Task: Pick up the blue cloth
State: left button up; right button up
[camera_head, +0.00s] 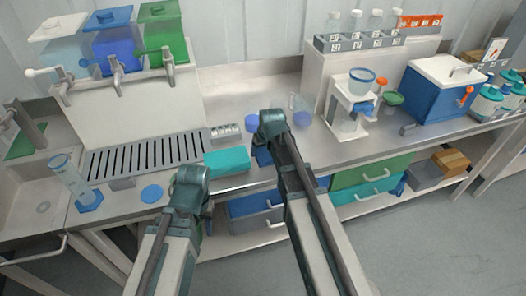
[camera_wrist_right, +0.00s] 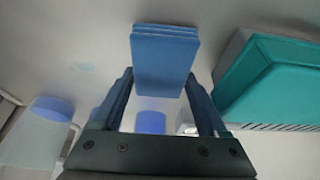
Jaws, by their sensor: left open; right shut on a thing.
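The blue cloth (camera_wrist_right: 165,58) is a folded, layered stack, seen in the right wrist view between the two fingers of my right gripper (camera_wrist_right: 160,84). My right gripper is shut on it. In the head view the cloth (camera_head: 262,157) shows as a small blue patch below my right gripper (camera_head: 268,138), near the counter's front edge; the gripper hides most of it. Whether it is clear of the counter I cannot tell. My left gripper (camera_head: 190,184) is open and empty at the counter's front edge, left of the cloth; its fingertips are mostly hidden.
A teal box (camera_head: 227,161) lies between my grippers, and also shows in the right wrist view (camera_wrist_right: 272,82). A blue disc (camera_head: 151,193) and a clear cylinder (camera_head: 76,184) stand further left. A dispenser stand (camera_head: 349,115) and a blue cooler (camera_head: 436,95) are right.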

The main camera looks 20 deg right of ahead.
aim_at(263, 151)
notch_tip(263, 151, up, 10)
jog(key=p, duration=0.9)
jog(key=shift+p, duration=0.35)
jog(key=o, duration=0.9)
jog(key=shift+c, duration=0.2)
jog(key=c, duration=0.6)
jog(key=shift+o, duration=0.2)
